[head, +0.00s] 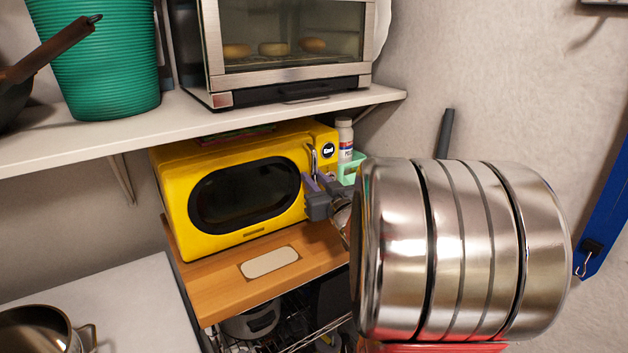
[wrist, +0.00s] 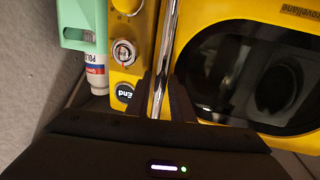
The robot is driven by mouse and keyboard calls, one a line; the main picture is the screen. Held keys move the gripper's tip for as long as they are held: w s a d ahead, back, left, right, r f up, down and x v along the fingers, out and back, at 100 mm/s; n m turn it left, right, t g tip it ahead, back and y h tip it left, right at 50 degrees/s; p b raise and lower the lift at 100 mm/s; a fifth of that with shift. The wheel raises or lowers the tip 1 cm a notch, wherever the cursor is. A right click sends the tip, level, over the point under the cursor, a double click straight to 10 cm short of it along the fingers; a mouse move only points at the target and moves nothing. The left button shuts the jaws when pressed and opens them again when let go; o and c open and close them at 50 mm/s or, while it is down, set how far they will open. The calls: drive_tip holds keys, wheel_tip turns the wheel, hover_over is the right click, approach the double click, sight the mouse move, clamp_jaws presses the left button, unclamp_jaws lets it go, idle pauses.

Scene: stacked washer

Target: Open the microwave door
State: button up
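The yellow microwave (head: 232,150) stands on a wooden shelf, and its door (head: 245,194) with the dark oval window is closed. The chrome door handle (head: 313,158) stands upright at the door's right side. In the wrist view the microwave appears upside down, with the handle (wrist: 166,50) running between my fingers. My gripper (head: 316,187) is at the lower part of the handle. In the wrist view my gripper (wrist: 160,88) has one dark finger close on each side of the bar and looks shut on it. The contact faces are hidden.
A white bottle (head: 344,135) and a mint-green holder (head: 352,168) are close to the microwave's right side. A toaster oven (head: 290,45) stands on the white shelf (head: 200,122) above. The wooden shelf (head: 215,292) has bare room in front of the door. A wall bounds the right.

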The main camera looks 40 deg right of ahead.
drive_tip(key=shift+c, duration=0.7)
clamp_jaws()
drive_tip(key=shift+s+a, duration=0.1)
drive_tip(key=shift+a, duration=0.05)
